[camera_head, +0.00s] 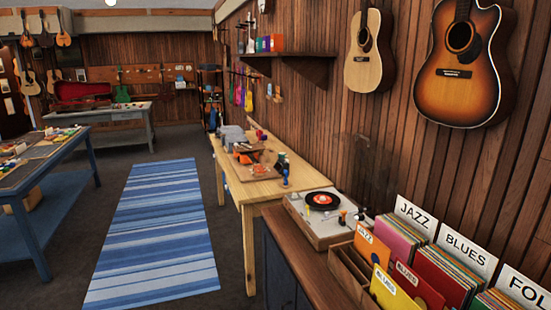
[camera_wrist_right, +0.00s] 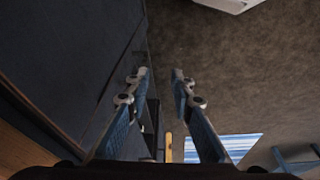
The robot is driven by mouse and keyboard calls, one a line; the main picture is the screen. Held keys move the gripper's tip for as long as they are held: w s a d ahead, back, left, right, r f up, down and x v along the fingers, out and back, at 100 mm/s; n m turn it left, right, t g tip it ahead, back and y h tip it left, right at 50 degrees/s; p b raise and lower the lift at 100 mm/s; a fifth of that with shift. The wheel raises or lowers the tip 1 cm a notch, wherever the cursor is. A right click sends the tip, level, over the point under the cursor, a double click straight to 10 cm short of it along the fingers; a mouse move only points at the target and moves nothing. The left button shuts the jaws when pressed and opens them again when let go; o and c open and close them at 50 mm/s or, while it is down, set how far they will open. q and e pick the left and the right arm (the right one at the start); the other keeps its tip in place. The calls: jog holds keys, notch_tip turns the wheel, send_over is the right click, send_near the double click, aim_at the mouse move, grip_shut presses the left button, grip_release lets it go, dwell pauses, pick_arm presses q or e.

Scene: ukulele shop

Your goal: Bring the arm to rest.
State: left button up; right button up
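My right gripper (camera_wrist_right: 161,75) shows in the right wrist view. Its two blue-grey fingers stand apart with nothing between them, so it is open and empty. It is beside the dark side of a cabinet, with brown floor beyond the fingertips. Neither gripper nor arm shows in the head view. My left gripper is not in any view.
A dark cabinet (camera_head: 283,268) with a wooden top carries a record player (camera_head: 312,226) and a wooden record crate (camera_head: 347,272). A wooden workbench (camera_head: 262,192) stands beyond it. A blue striped rug (camera_head: 155,240) lies on open floor. A blue table (camera_head: 62,175) stands left.

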jog(key=s+d+f+g, duration=0.1)
jog(key=s+f, duration=0.3)
jog(key=f, duration=0.5)
jog(key=s+f, duration=0.4)
jog(key=f, duration=0.6)
jog(key=s+d+f, duration=0.2)
jog(key=s+f, duration=0.6)
jog(key=s, duration=0.4)
jog(key=shift+s+d+g, duration=0.15)
jog(key=shift+d+g, duration=0.05)
jog(key=shift+g, duration=0.2)
